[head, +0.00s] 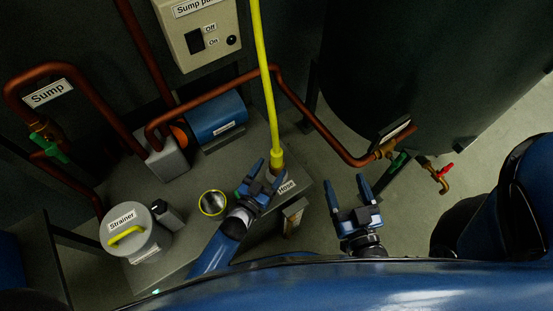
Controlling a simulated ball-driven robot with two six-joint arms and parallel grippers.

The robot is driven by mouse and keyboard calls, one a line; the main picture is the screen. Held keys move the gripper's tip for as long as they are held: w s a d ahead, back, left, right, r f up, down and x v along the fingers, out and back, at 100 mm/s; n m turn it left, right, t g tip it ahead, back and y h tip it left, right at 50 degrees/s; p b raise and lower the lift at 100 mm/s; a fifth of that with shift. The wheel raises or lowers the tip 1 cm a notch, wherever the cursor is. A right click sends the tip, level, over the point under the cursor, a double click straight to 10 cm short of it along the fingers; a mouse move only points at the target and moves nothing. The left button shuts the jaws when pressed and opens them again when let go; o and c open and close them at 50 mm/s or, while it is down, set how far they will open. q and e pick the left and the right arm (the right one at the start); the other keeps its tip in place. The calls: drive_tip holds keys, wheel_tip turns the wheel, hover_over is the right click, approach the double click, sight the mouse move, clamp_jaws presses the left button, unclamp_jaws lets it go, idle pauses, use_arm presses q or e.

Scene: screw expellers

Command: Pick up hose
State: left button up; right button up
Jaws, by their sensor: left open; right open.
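The yellow hose (266,85) hangs down from the top of the head view and ends in a thicker yellow end piece (277,158) at a spot labelled "Hose" (287,187) on the grey platform. My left gripper (263,172) is open just left of the hose's lower end, its fingers pointing up towards it. I cannot tell whether a finger touches the hose. My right gripper (361,188) is open and empty, to the right of the platform over the floor, apart from the hose.
A "Strainer" canister (130,232) with a yellow handle stands left on the platform. A blue motor (215,118), copper pipes (316,122) and a control box (200,32) lie behind. A large dark tank (420,70) with a red-handled tap (443,172) stands right.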

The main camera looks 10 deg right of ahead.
sight(274, 160)
use_arm(q)
drive_tip(key=shift+w+a+b+x, duration=0.15)
drive_tip(key=shift+b+x, duration=0.1)
drive_tip(key=shift+x, duration=1.3)
drive_tip(key=shift+w+a+b+x, duration=0.1)
drive_tip(key=shift+a+b+x, duration=0.1)
drive_tip(key=shift+x, duration=1.35)
drive_tip(key=c, duration=1.1)
drive_tip(key=shift+c, duration=0.7)
drive_tip(key=shift+r, duration=0.2)
